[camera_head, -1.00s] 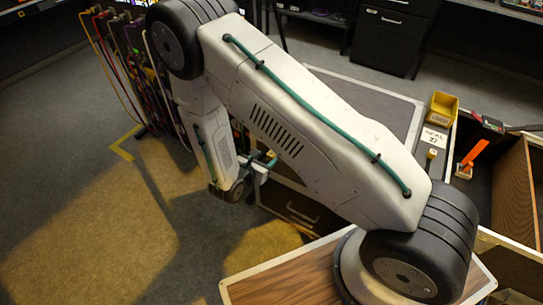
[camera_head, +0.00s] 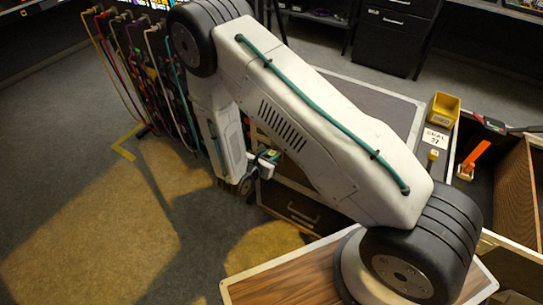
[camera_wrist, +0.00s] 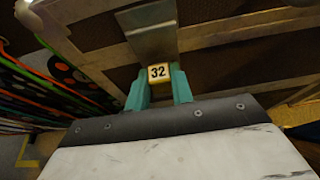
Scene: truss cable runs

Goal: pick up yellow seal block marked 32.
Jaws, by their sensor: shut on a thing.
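The yellow seal block marked 32 (camera_wrist: 158,73) shows in the wrist view, with a pale face and black digits. My gripper (camera_wrist: 159,84) has teal fingers on both sides of the block and is shut on it. Behind the block in that view is a metal plate (camera_wrist: 149,30) on a brown framed panel. In the head view my gripper (camera_head: 268,162) is small, below my forearm and beside the dark case. The block is too small there to make out clearly.
Colored cables (camera_head: 150,75) hang at the upper left. The floor at left is open.

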